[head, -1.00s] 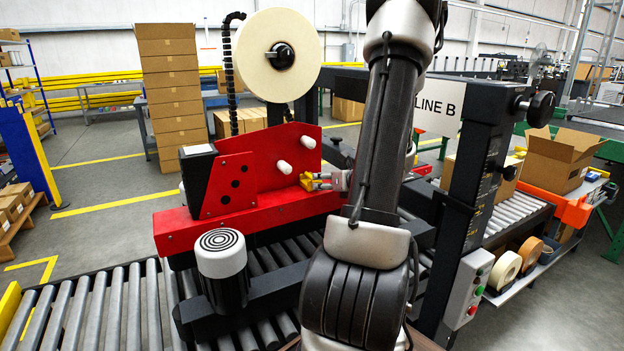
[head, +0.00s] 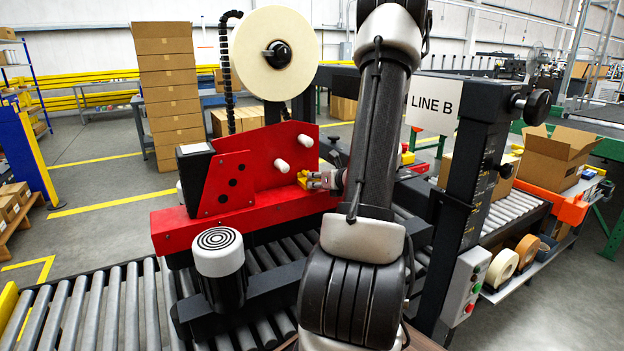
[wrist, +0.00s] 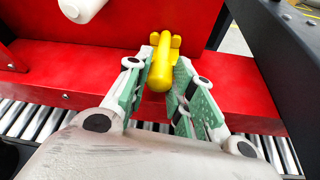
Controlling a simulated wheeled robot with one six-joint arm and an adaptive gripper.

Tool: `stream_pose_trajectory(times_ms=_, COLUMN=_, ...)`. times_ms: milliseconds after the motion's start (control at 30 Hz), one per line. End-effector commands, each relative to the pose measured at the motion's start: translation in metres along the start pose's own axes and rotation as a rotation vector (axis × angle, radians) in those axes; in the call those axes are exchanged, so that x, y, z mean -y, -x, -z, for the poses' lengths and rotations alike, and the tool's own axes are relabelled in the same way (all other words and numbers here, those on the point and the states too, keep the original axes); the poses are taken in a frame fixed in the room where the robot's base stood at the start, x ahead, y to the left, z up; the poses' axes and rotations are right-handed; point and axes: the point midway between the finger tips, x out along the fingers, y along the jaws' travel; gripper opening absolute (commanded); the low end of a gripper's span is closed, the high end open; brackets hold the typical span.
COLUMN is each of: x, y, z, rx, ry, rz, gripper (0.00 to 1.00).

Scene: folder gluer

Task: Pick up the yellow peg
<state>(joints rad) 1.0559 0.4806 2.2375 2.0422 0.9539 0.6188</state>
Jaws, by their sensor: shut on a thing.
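The yellow peg (wrist: 163,62) is at the red plate, its near end rounded and pointing toward the wrist camera, with small side lugs behind it. In the head view the yellow peg (head: 302,179) sits at the right edge of the red plate. My gripper (wrist: 166,72) has its green-padded fingers on both sides of the peg and is shut on it. In the head view my gripper (head: 318,180) is small and partly covered by my arm. Whether the peg's far end still touches the red plate is hidden.
The red machine head (head: 255,175) has white rollers (head: 282,166) beside the peg. A tape reel (head: 275,52) stands above it. A dark post (head: 480,170) with a LINE B sign (head: 433,104) is to the right. Roller conveyor (head: 90,310) runs below.

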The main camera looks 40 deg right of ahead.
Motion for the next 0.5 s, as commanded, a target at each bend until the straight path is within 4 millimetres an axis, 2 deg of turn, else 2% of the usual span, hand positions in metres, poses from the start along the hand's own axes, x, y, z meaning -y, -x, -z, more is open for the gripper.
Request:
stream_pose_trajectory(times_ms=233, x=-0.002, y=0.008, z=-0.008, rx=0.002, ry=0.001, rz=0.002, gripper=0.00)
stream_pose_trajectory(times_ms=500, x=-0.010, y=0.023, z=-0.046, rx=0.004, ry=0.005, rz=0.001, gripper=0.00)
